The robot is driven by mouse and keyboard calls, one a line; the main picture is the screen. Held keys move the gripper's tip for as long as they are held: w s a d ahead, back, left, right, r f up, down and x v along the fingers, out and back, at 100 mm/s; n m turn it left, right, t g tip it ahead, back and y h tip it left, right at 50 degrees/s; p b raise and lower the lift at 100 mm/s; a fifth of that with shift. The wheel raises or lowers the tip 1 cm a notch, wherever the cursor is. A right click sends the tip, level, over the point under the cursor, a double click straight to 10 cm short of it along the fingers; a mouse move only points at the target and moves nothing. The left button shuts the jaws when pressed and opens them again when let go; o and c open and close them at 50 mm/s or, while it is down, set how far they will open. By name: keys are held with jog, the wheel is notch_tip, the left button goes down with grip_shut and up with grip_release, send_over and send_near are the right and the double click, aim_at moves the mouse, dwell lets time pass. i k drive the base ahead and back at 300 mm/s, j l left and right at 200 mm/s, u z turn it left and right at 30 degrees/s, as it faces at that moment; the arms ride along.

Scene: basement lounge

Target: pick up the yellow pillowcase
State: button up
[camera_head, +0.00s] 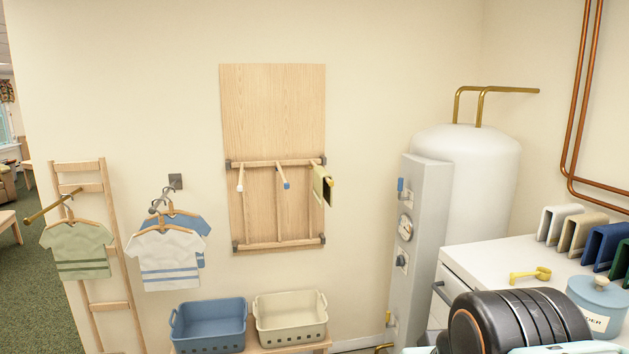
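A small pale yellow cloth (322,186), which looks like the yellow pillowcase, hangs over the right peg of the wooden wall rack (272,110). It is seen nearly edge-on, with a dark strip along its right side. The rack's other two pegs, one with a white tip and one with a blue tip, carry no cloth. Black rounded links of my arm show at the bottom right, well below and to the right of the cloth. My gripper is not in view.
A white water heater (465,165) stands right of the rack. A white machine (490,250) holds a yellow scoop (530,276), a blue jar (597,303) and several upright folded pieces. Blue (209,328) and cream (290,319) baskets stand below the rack; shirts hang at left.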

aim_at(321, 189)
jog(key=i+j+z, duration=0.1)
jog(key=i, duration=0.4)
jog(key=i+j, duration=0.4)
jog(key=i+l+z, duration=0.05)
